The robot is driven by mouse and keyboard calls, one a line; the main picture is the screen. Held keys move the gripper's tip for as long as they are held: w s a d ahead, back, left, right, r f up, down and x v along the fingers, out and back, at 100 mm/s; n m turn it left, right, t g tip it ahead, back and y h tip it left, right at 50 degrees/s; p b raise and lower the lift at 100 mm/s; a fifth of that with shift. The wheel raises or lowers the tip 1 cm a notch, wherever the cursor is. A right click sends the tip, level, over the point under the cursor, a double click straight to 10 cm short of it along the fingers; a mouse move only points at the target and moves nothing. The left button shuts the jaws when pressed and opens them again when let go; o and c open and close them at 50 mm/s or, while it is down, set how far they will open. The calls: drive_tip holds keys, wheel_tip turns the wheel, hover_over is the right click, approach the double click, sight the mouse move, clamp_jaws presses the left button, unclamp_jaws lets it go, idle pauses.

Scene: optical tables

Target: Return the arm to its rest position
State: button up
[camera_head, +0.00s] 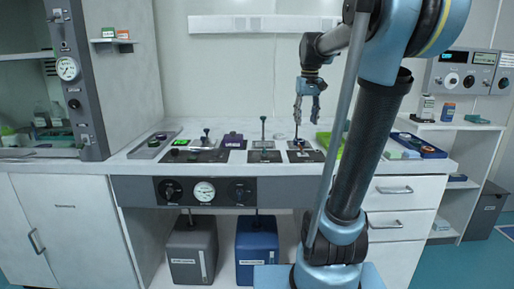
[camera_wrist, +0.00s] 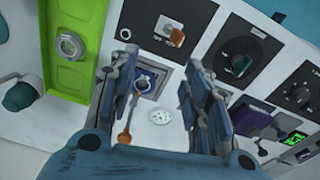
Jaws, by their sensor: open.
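My gripper (camera_head: 307,112) hangs from my raised arm above the right part of the bench, fingers pointing down. It is open, and nothing is seen between the fingers. Below it in the head view is a dark panel (camera_head: 306,156) with a small upright post. The wrist view shows my gripper (camera_wrist: 160,58) with its two fingers spread apart. Between and beyond them lie a blue-ringed square fitting (camera_wrist: 143,84), an orange-tipped lever (camera_wrist: 124,138) and a round white disc (camera_wrist: 159,116). Whether the fingers touch any of these cannot be told from the wrist view.
The bench (camera_head: 123,160) carries several panels, including one with a tall lever (camera_head: 263,130), and a purple box (camera_head: 233,140). A green tray (camera_wrist: 85,45) lies beside the gripper in the wrist view. A tall cabinet (camera_head: 122,75) stands left. Open air surrounds the gripper above the bench.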

drive_tip(key=s+f+m+t, duration=0.1)
drive_tip(key=s+f, duration=2.4)
drive_tip(key=shift+f+m, duration=0.25)
drive_tip(key=shift+m, duration=0.15)
drive_tip(key=shift+w+f, duration=0.2)
drive_tip(key=shift+w, duration=0.2)
